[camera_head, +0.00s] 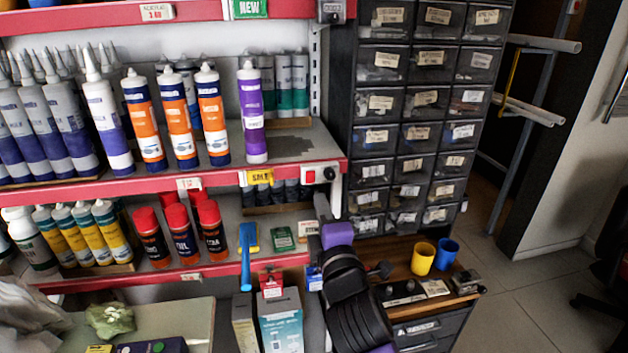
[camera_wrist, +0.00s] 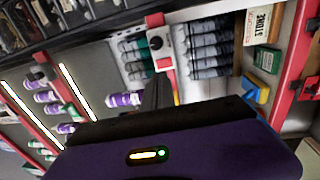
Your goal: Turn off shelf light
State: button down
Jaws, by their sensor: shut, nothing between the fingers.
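A white switch box (camera_head: 320,175) with a red part and a dark knob sits at the right end of the middle red shelf edge. A white box with a black knob shows in the wrist view (camera_wrist: 161,50). Two lit light strips (camera_wrist: 32,116) and (camera_wrist: 80,91) glow at the left of the tilted wrist view. My gripper (camera_head: 321,203) is just below the switch box in the head view, its dark fingers pointing up. In the wrist view the fingers (camera_wrist: 157,90) are shut and empty, close to the box; contact cannot be told.
Tubes (camera_head: 183,118) and spray cans (camera_head: 180,233) crowd the shelves left of my gripper. A dark drawer cabinet (camera_head: 415,100) stands at right, with yellow (camera_head: 421,258) and blue (camera_head: 447,252) cups below. Another switch box (camera_head: 331,11) is higher up.

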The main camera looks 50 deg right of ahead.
aim_at(311, 175)
jog(key=p+x, duration=0.1)
jog(key=x, duration=0.6)
jog(key=shift+w+d, duration=0.15)
